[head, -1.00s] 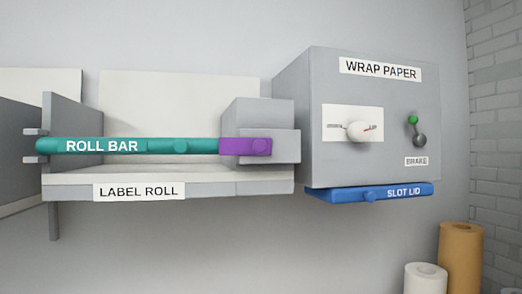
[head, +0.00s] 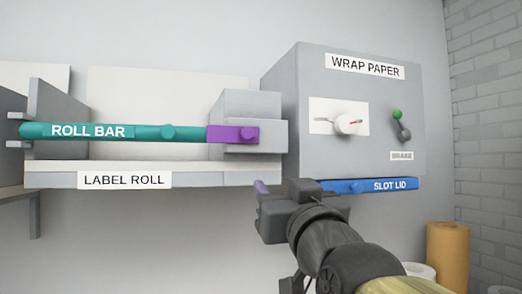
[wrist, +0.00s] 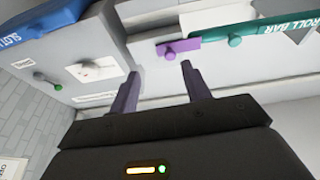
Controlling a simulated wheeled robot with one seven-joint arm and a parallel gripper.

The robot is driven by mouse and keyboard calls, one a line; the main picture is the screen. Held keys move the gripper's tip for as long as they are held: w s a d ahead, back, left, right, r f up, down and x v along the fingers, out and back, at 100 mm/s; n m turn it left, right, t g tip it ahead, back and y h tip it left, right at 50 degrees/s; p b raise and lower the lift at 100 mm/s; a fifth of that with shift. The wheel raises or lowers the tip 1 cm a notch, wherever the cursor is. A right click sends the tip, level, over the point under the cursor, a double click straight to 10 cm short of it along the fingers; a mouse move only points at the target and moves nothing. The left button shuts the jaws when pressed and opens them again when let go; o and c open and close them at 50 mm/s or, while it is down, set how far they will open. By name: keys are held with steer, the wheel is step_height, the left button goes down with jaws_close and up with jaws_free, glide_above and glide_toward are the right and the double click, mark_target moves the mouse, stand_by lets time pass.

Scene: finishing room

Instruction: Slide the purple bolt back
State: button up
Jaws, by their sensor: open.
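The purple bolt (head: 232,135), with a small round knob on its right part, lies across the right end of the teal roll bar (head: 110,131) at the grey block of the label roll holder. My gripper (head: 262,190) is below and slightly right of the bolt in the head view, apart from it. In the wrist view, the purple bolt (wrist: 179,47) shows beyond my gripper's two fingers (wrist: 158,80). The fingers are spread, with nothing between them. The roll bar also shows at the upper right of the wrist view (wrist: 270,37).
The grey wrap paper box (head: 370,155) stands right of the bolt, with a white dial (head: 347,124) and a green-tipped brake lever (head: 401,124). The blue slot lid (head: 370,185) is under it, behind my arm. Paper rolls (head: 447,255) stand at lower right.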

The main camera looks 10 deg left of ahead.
mark_target(248, 134)
steer(key=s+r, duration=0.1)
steer(key=s+r+y, duration=0.1)
steer(key=r, duration=0.1)
steer(key=shift+a+r+t, duration=0.1)
steer(key=shift+r+t, duration=0.05)
steer(key=shift+t, duration=0.15)
steer(key=p+x, duration=0.7)
steer(key=x, duration=1)
steer(key=shift+w+a+r+p, duration=0.1)
steer(key=shift+a+p, duration=0.1)
steer(key=shift+p, duration=0.2)
steer(key=shift+c, duration=0.2)
jaws_close()
